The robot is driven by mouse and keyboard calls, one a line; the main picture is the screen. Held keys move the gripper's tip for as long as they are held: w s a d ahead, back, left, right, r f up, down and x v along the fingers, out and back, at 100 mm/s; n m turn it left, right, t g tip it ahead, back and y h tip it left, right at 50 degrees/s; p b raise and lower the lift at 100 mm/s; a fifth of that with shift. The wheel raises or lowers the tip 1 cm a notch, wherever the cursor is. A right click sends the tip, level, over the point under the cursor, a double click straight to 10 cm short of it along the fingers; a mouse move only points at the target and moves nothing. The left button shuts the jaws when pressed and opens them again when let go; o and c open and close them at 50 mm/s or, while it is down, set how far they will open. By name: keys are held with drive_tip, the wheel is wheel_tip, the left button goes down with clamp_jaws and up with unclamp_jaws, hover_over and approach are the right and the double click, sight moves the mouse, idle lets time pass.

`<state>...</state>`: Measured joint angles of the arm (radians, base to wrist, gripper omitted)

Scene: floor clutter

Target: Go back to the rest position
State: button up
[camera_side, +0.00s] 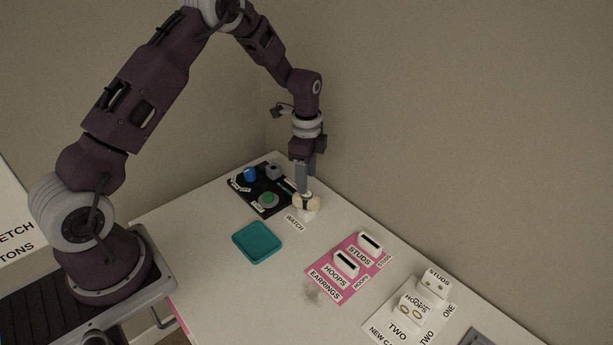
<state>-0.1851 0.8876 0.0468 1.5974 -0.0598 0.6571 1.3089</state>
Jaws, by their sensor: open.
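My gripper (304,187) points down at the back of the white table, right beside the dark board. It is at a small white stand with a cream round top (306,204), next to a label reading "WATCH" (295,223). The fingers are open, seen nearly edge-on. Whether they touch the stand's top cannot be told from this side.
A dark board (243,199) with a blue cylinder (250,174) and a green round piece (268,198) lies to the left. A teal tray (257,242) is in front. A pink mat (322,293) holds earring stands; white HOOPS and STUDS stands (411,309) are at right.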

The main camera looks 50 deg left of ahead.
drive_tip(key=s+d+r+n+t, duration=0.1)
drive_tip(key=s+d+r+n, duration=0.15)
drive_tip(key=r, duration=0.45)
drive_tip(key=s+d+r+n+t, duration=0.1)
drive_tip(key=s+r, duration=0.3)
drive_tip(key=r, duration=0.3)
drive_tip(key=s+d+r+n+t, duration=0.15)
drive_tip(key=s+r, duration=0.25)
drive_tip(key=r, duration=0.4)
drive_tip(key=s+d+r+n, duration=0.1)
drive_tip(key=s+n, duration=0.1)
drive_tip(key=s, duration=0.4)
drive_tip(key=s+d+r+n+t, duration=0.1)
drive_tip(key=s+d+n, duration=0.1)
drive_tip(key=s, duration=0.5)
drive_tip(key=s+d+r+n+t, duration=0.1)
drive_tip(key=s+r+n, duration=0.1)
drive_tip(key=s, duration=0.5)
drive_tip(key=shift+d+n, duration=0.3)
drive_tip(key=shift+n, duration=0.2)
drive_tip(key=shift+w, duration=0.1)
